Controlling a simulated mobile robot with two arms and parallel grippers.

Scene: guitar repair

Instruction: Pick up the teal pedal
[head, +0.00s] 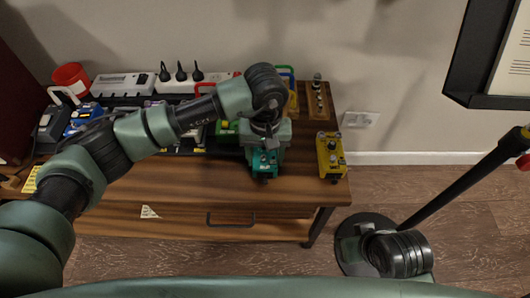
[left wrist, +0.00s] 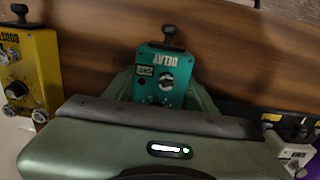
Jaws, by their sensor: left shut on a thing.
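The teal pedal (head: 265,163) is near the front edge of the wooden bench, below my left gripper (head: 264,150) in the head view. In the left wrist view the teal pedal (left wrist: 162,76) shows its lettered face and knobs between the gripper's two fingers. My left gripper (left wrist: 162,88) is shut on the teal pedal, with one finger on each side. I cannot tell whether the pedal is touching the bench top.
A yellow pedal (head: 330,155) stands close to the right, also in the left wrist view (left wrist: 28,72). A stand base (head: 352,258) is on the floor.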

